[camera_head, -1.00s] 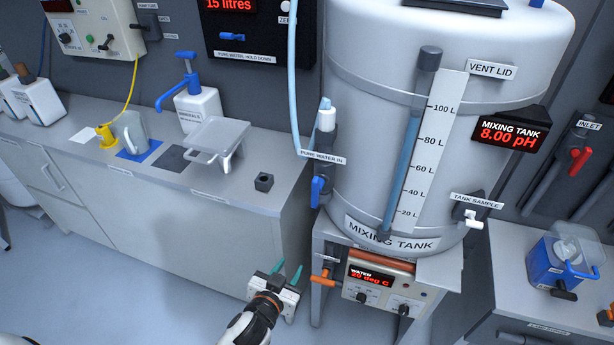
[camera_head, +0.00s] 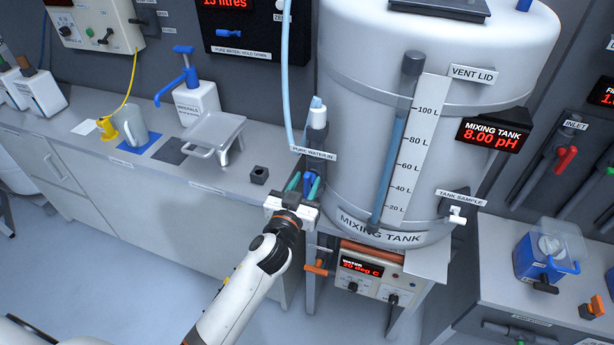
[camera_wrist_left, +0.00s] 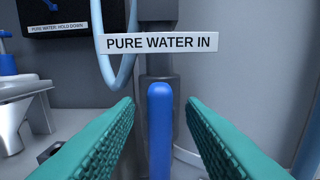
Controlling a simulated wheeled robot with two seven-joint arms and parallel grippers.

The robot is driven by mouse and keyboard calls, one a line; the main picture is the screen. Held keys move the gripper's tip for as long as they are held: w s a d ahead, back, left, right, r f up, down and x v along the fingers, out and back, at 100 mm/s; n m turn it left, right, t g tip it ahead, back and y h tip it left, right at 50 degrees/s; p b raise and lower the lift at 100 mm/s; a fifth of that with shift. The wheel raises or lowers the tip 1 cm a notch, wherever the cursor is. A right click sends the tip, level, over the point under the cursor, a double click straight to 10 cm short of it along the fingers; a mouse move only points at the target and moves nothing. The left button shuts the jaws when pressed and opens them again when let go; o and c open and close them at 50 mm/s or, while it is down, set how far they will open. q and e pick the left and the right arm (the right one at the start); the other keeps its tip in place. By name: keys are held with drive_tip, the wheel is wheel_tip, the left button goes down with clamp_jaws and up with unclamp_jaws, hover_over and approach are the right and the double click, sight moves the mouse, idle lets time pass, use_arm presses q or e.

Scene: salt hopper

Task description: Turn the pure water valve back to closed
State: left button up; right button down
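The pure water valve has a blue handle (camera_head: 308,181) just below the "PURE WATER IN" label (camera_head: 314,153), on the left side of the mixing tank (camera_head: 350,100). In the left wrist view the blue handle (camera_wrist_left: 160,130) stands upright, between the two green fingers and apart from both. My left gripper (camera_head: 302,187) is open around the handle; it also shows in the left wrist view (camera_wrist_left: 160,135). The handle's lower end is out of the wrist view. My right gripper is not in view.
A small black block (camera_head: 259,175) sits on the counter edge, left of the valve. A heater unit (camera_head: 365,280) with an orange lever (camera_head: 318,268) is below the tank. The pale blue hose (camera_head: 286,80) hangs close above my left gripper.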

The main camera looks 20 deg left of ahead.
use_arm(q)
drive_tip(key=shift+w, duration=0.75)
clamp_jaws()
